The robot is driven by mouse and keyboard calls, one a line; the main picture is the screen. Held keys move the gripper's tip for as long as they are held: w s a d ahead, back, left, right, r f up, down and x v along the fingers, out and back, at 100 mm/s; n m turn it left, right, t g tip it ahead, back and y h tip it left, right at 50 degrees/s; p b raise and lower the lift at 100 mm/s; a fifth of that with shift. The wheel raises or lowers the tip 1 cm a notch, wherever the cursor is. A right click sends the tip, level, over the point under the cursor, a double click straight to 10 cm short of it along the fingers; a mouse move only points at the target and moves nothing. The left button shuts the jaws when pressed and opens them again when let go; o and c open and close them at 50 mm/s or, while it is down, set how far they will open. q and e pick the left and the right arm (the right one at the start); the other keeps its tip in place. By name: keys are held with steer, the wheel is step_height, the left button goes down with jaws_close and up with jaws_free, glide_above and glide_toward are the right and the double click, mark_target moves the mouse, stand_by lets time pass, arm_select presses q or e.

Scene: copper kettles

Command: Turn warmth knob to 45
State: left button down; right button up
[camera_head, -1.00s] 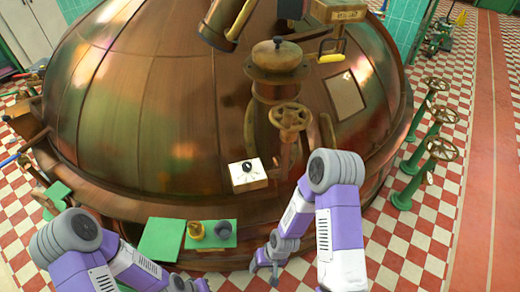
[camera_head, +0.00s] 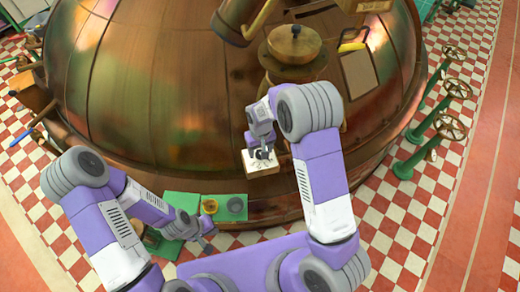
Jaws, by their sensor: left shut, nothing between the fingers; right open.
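The small white control box (camera_head: 257,170) sits on the front of the big copper kettle (camera_head: 160,110). Its dark warmth knob is largely hidden behind my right gripper, so its setting cannot be read. My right gripper (camera_head: 263,154) is open, right at the face of the box and over the knob. I cannot tell whether its fingers touch the knob. My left gripper (camera_head: 207,240) is shut and empty, low in front of the kettle, near the green panels.
Green valve stands (camera_head: 432,142) with brass handwheels stand at the right. The checkered floor is clear at the lower right.

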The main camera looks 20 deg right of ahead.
steer(key=shift+w+f, duration=0.2)
steer(key=shift+f, duration=0.85)
steer(key=shift+s, duration=0.1)
steer(key=shift+c, duration=0.5)
steer(key=c, duration=1)
steer(key=shift+o, duration=0.2)
